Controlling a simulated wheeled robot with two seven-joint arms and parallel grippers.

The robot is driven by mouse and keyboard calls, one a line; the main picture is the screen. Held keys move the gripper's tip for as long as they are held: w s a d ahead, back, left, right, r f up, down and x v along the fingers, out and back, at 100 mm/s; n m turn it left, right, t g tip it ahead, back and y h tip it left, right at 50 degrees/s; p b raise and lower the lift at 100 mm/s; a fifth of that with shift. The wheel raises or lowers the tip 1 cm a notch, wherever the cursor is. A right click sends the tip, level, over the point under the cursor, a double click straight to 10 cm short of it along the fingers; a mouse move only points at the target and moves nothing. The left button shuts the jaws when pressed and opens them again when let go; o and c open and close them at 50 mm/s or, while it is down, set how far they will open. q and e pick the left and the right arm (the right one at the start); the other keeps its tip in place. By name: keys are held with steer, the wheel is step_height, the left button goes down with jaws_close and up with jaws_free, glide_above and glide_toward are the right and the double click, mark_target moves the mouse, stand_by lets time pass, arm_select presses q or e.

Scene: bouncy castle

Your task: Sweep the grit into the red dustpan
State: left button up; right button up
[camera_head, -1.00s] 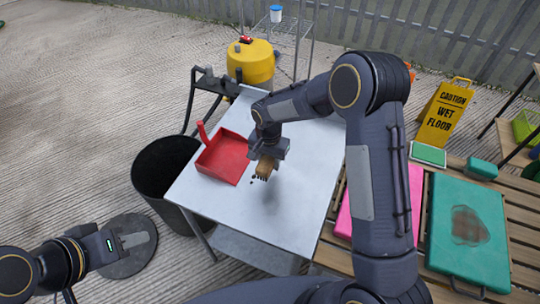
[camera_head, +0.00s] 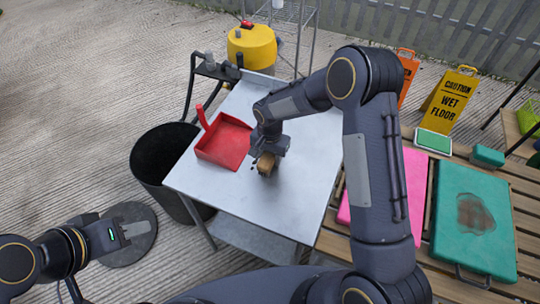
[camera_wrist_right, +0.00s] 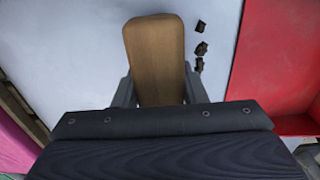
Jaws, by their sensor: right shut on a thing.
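The red dustpan (camera_head: 222,145) lies on the metal table, its handle toward the back left. My right gripper (camera_head: 268,150) is shut on a brush with a wooden back (camera_head: 266,165), just right of the dustpan and low over the table. In the right wrist view the brush's wooden back (camera_wrist_right: 155,55) sits between the fingers (camera_wrist_right: 158,92). Several dark bits of grit (camera_wrist_right: 201,48) lie in a line between the brush and the dustpan (camera_wrist_right: 275,60). My left gripper (camera_head: 118,232) is at the lower left, away from the table; its fingers are unclear.
The metal table (camera_head: 235,195) has bare room in front. A black bin (camera_head: 160,160) stands at its left. A yellow vacuum (camera_head: 252,46) is behind. At right, a slatted bench holds a pink board (camera_head: 412,185) and a stained teal mat (camera_head: 470,225). Wet-floor signs (camera_head: 448,100) stand beyond.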

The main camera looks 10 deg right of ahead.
steer(key=shift+f+b, duration=0.2)
steer(key=shift+b, duration=0.2)
steer(key=shift+r, duration=0.1)
steer(key=shift+w+a+b, duration=0.25)
steer(key=shift+w+a, duration=0.3)
steer(key=shift+a, duration=0.3)
steer(key=shift+w+a+b, duration=0.2)
steer(key=shift+w+a, duration=0.35)
steer(key=shift+a, duration=0.3)
steer(key=shift+w+a, duration=0.1)
steer(key=shift+w+a, duration=0.6)
steer(key=shift+a, duration=0.3)
steer(key=shift+r, duration=0.1)
